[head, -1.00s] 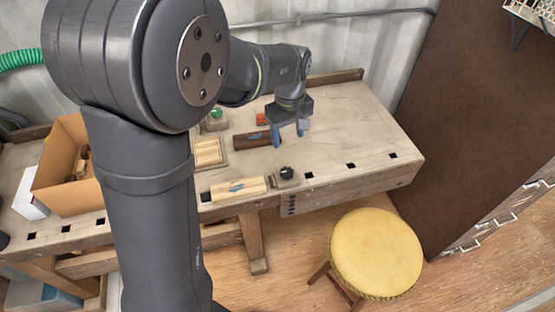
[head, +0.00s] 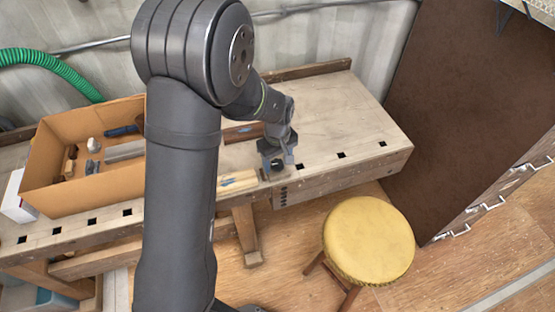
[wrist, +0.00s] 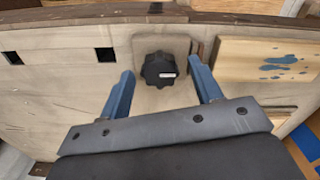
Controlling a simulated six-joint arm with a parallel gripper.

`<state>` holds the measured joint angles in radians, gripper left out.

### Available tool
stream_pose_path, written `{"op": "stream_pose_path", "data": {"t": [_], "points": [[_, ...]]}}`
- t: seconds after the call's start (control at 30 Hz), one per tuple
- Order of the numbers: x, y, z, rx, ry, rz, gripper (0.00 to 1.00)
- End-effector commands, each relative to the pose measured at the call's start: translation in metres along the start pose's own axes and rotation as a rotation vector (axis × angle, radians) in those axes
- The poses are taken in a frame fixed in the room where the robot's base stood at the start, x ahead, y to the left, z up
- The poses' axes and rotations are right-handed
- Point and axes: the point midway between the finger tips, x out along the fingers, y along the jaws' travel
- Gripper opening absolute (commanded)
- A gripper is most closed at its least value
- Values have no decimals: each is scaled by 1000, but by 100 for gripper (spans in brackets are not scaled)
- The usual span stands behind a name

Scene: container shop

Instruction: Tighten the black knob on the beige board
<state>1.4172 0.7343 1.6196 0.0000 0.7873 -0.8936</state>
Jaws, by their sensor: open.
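The black knob (wrist: 160,69) has a scalloped rim and a small pale mark. It sits on the small beige board (wrist: 146,45) near the bench's front edge. My gripper (wrist: 161,67) is open above it, with one blue finger to each side of the knob in the wrist view. The fingers look apart from the knob, with gaps on both sides. In the head view my gripper (head: 277,158) hangs over the knob (head: 278,166) and hides most of the board. How far the fingertips are above the board is hard to tell.
A wooden block with blue paint marks (wrist: 272,60) lies close beside the board; it also shows in the head view (head: 238,181). A cardboard box (head: 110,197) with tools stands at left. A yellow stool (head: 368,240) stands in front. The bench's right part (head: 340,118) is clear.

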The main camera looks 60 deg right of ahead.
Motion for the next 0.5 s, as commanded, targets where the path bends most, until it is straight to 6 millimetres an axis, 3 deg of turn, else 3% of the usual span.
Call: {"op": "stream_pose_path", "data": {"t": [0.13,0.37,0.5], "points": [[0,0,0,0,0,0,59],[0,0,0,0,0,0,16],[0,0,0,2,0,0,14]]}}
